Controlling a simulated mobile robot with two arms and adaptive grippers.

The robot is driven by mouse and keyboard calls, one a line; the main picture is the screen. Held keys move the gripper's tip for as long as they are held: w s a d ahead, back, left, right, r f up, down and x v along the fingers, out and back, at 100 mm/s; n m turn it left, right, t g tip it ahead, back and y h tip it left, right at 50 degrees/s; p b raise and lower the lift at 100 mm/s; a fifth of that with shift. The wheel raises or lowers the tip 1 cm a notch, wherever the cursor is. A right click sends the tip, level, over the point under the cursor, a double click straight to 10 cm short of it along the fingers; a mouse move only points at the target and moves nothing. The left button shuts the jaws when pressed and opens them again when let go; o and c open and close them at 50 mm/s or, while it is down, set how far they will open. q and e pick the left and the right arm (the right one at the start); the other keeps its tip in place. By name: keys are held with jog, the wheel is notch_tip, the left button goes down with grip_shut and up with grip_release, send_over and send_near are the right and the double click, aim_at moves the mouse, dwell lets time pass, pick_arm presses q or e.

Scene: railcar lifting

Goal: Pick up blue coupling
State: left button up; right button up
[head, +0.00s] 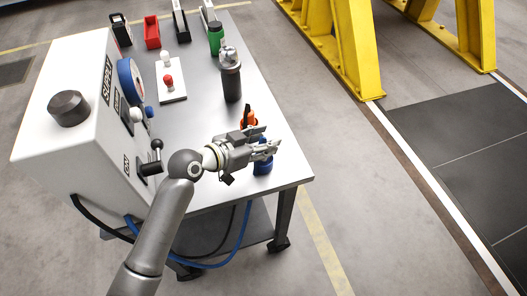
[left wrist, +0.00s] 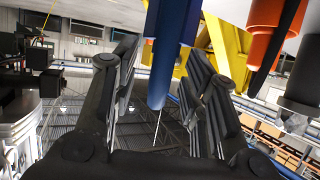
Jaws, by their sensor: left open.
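The blue coupling (head: 262,168) stands near the front right corner of the grey cart top, partly hidden behind my left gripper (head: 265,140). In the left wrist view the blue coupling (left wrist: 174,50) shows between the two spread fingers of my left gripper (left wrist: 160,85). The gripper is open, and I see no clear contact between its fingers and the coupling. My right gripper is in neither view.
An orange coupling (head: 248,116) stands just behind the gripper; it also shows in the left wrist view (left wrist: 270,40). A dark grey cylinder (head: 231,82) and a green bottle (head: 215,40) stand farther back. A white supply box (head: 75,140) fills the cart's left side.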

pick_arm(q)
grip_shut()
dwell(0.4)
